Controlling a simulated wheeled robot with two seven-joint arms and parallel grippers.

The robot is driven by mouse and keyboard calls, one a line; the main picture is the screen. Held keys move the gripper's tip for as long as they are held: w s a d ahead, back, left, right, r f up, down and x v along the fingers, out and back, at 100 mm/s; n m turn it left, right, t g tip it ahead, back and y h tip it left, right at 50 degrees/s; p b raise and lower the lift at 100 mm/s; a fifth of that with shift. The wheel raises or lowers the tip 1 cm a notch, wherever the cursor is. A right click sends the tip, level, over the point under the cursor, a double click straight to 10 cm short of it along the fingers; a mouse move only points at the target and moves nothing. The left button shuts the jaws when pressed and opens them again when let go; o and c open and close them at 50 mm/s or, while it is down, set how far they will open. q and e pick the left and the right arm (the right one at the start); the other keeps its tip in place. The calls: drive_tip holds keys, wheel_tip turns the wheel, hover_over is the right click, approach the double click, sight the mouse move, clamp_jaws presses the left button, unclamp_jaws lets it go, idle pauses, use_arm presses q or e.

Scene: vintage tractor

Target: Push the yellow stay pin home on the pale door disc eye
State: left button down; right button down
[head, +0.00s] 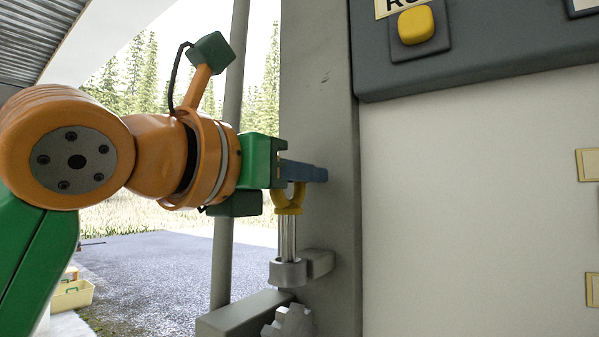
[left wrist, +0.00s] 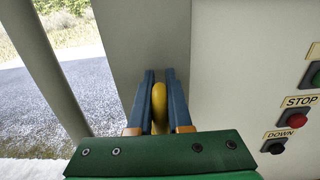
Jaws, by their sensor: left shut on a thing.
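The yellow stay pin has a yellow loop handle (head: 288,203) and a bright metal shank that points straight down. The shank's lower end enters a pale grey ring (head: 287,272) on a bracket at the grey post; how deep it sits is hidden. My left gripper (head: 308,171) is shut on the top of the yellow handle. In the left wrist view the handle (left wrist: 159,108) stands between the blue fingers (left wrist: 160,76). A pale grey toothed disc (head: 288,322) shows partly below the ring. I cannot tell which grey part is the door disc eye. My right gripper is not in view.
A grey bar (head: 240,312) sticks out left below the ring. The wide grey post (head: 320,100) stands right behind the fingers, and a thin pole (head: 224,262) stands left. A dark panel with a yellow button (head: 416,25) is upper right. A yellow crate (head: 72,294) sits lower left.

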use_arm(q)
drive_tip(key=shift+f+b, duration=1.5)
drive_tip(key=shift+f, duration=0.6)
drive_tip(key=c, duration=0.8)
unclamp_jaws()
drive_tip(key=shift+o, duration=0.2)
drive_tip(key=shift+s, duration=0.1)
